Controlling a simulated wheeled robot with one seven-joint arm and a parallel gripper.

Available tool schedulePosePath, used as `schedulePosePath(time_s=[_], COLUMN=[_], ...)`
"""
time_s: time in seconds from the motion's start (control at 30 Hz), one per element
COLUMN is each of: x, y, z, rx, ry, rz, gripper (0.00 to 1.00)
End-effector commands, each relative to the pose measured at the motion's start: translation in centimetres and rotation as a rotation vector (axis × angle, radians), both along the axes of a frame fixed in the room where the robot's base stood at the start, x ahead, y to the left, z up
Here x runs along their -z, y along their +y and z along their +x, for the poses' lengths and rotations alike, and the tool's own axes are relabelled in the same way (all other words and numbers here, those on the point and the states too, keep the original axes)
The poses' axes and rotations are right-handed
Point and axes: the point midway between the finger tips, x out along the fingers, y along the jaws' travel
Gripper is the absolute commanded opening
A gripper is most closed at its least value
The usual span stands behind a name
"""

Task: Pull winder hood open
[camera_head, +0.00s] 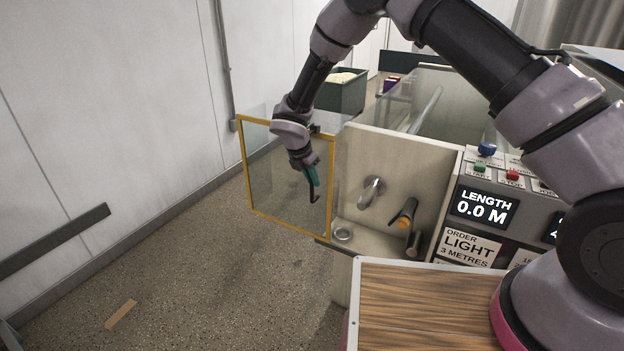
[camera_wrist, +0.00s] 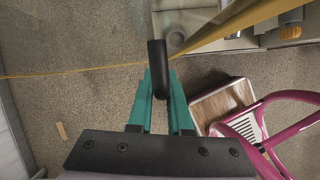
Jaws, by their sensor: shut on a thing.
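The winder hood (camera_head: 270,183) is a clear panel in a yellow frame. It stands swung out to the left of the pale winder housing (camera_head: 385,160), with its right edge by the housing. My gripper (camera_head: 312,178) has green fingers and is at the hood's right half. In the wrist view the fingers (camera_wrist: 162,95) are shut on the black hood handle (camera_wrist: 157,68), which lies between their tips. The hood's yellow frame (camera_wrist: 225,25) runs close by the fingers there. The far side of the handle's grip is partly hidden by the fingers.
A control panel reading 0.0 M (camera_head: 483,206) is right of the housing. A wood-topped surface (camera_head: 425,300) is in front. A grey bin (camera_head: 342,95) stands behind the hood. A wall (camera_head: 110,110) is at left, with open floor (camera_head: 190,270) before it.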

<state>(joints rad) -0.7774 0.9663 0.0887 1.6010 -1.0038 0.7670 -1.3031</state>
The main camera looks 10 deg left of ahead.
Motion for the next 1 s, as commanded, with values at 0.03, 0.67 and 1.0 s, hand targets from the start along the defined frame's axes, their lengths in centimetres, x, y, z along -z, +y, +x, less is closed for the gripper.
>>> schedulePosePath(time_s=[0.03, 0.67, 1.0], x=[0.0, -0.2, -5.2], y=[0.0, 0.0, 1.2], z=[0.1, 0.0, -1.8], rx=[0.0, 0.0, -0.001], ry=[-0.001, 0.0, -0.002], rz=[-0.001, 0.001, 0.003], gripper=[0.0, 0.47, 0.47])
